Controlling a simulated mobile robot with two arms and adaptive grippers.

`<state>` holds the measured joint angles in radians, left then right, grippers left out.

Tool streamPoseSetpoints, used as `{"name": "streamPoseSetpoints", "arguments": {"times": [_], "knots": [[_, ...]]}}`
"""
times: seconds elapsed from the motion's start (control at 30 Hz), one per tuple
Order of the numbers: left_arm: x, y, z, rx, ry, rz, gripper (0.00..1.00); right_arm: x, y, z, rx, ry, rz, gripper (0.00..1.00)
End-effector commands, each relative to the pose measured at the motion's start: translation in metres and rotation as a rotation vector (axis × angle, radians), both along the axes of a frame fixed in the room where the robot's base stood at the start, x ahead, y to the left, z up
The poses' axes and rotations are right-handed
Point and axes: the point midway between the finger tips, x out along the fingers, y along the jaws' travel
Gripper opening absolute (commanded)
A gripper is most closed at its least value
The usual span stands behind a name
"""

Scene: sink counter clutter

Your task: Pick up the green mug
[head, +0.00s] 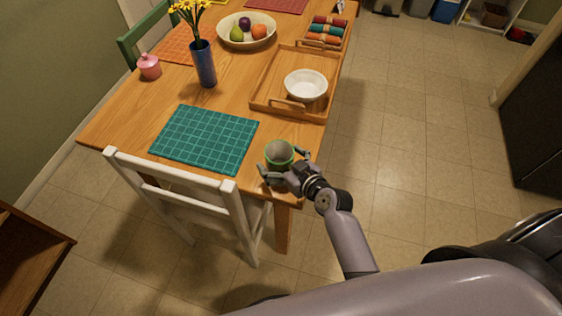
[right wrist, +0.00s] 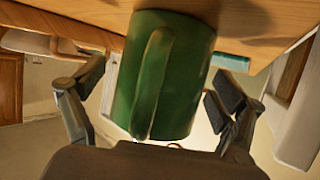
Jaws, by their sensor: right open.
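The green mug (head: 279,156) stands upright at the near right corner of the wooden table, its pale inside showing from above. In the right wrist view the mug (right wrist: 190,75) fills the middle, its handle (right wrist: 152,85) towards the camera. My right gripper (head: 284,165) is open at the mug, with a finger on either side. In the right wrist view the gripper (right wrist: 158,82) shows gaps between both fingers and the mug. The palm side of the mug is partly hidden in the head view. My left gripper is not in view.
A teal placemat (head: 205,138) lies left of the mug. A wooden tray (head: 262,92) with a white bowl (head: 305,85) is behind it. A blue vase (head: 203,65) and a fruit bowl (head: 228,42) stand further back. A white chair (head: 180,190) is close at the near edge.

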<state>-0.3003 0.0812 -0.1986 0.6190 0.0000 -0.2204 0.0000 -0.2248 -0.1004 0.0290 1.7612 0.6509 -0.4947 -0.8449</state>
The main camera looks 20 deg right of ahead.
Motion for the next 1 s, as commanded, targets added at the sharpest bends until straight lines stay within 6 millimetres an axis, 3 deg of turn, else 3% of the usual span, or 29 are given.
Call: {"name": "streamPoseSetpoints", "arguments": {"times": [0.17, 1.0], "knots": [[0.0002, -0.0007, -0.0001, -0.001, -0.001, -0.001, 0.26, -0.0004, -0.0001, 0.0001, 0.000, 0.000, 0.000, 0.84], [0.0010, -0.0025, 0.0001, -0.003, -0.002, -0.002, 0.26, -0.0005, -0.0004, 0.0001, -0.001, 0.000, 0.000, 0.28]]}}
